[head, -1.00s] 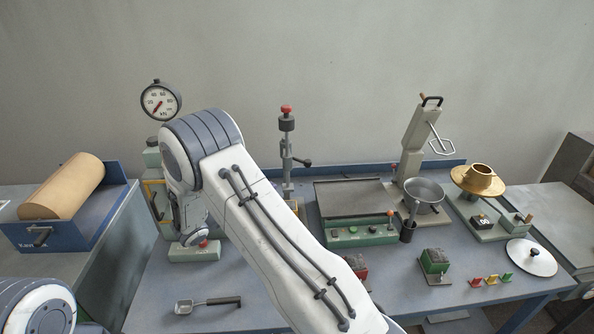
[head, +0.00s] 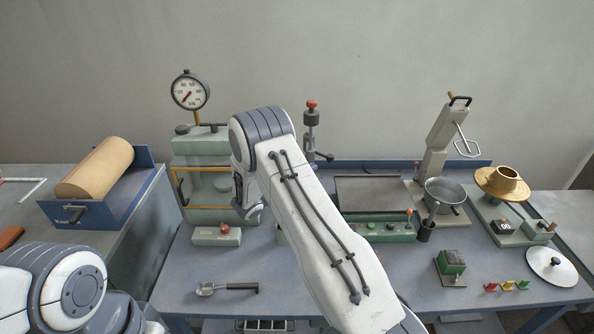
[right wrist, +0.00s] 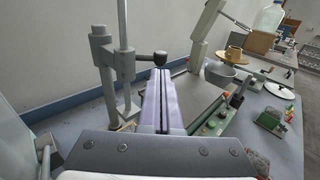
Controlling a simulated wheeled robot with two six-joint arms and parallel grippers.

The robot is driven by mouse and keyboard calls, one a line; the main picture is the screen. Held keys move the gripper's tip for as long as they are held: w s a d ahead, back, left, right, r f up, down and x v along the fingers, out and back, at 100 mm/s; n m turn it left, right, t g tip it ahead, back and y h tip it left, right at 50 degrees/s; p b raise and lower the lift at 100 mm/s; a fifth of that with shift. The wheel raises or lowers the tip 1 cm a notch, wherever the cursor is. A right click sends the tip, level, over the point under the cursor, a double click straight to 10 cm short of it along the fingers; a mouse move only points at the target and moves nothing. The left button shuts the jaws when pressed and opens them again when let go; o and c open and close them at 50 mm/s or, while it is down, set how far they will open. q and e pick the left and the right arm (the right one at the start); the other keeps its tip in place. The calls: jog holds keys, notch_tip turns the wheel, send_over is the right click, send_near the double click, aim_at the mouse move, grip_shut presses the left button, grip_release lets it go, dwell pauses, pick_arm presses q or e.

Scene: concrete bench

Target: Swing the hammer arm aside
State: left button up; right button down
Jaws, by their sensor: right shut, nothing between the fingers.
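The hammer stand is a grey upright with a red-topped rod (head: 311,116) at the back middle of the bench. Its side lever ends in a black knob (head: 328,157). In the right wrist view its post (right wrist: 104,65) stands left of my fingers, and the black knob (right wrist: 160,56) shows just beyond their tips. My right gripper (right wrist: 160,72) is shut and empty, its two pale fingers together. I cannot tell whether they touch the lever. In the head view my right arm hides the fingers and the stand's base. My left gripper is out of view.
A press with a dial gauge (head: 190,90) stands left of my right arm. A flat-topped green unit (head: 375,193), a metal bowl (head: 445,190) and a brass funnel (head: 502,183) stand to the right. A scoop (head: 228,289) lies on the bench (head: 190,270) in front.

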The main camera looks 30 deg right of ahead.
aim_at(327, 159)
jog(key=p+x, duration=0.1)
jog(key=x, duration=0.3)
jog(key=shift+d+r+p, duration=0.1)
jog(key=shift+d+p, duration=0.2)
jog(key=shift+p, duration=0.1)
jog(key=shift+w+d, duration=0.2)
jog(key=shift+d, duration=0.4)
jog(key=shift+f, duration=0.2)
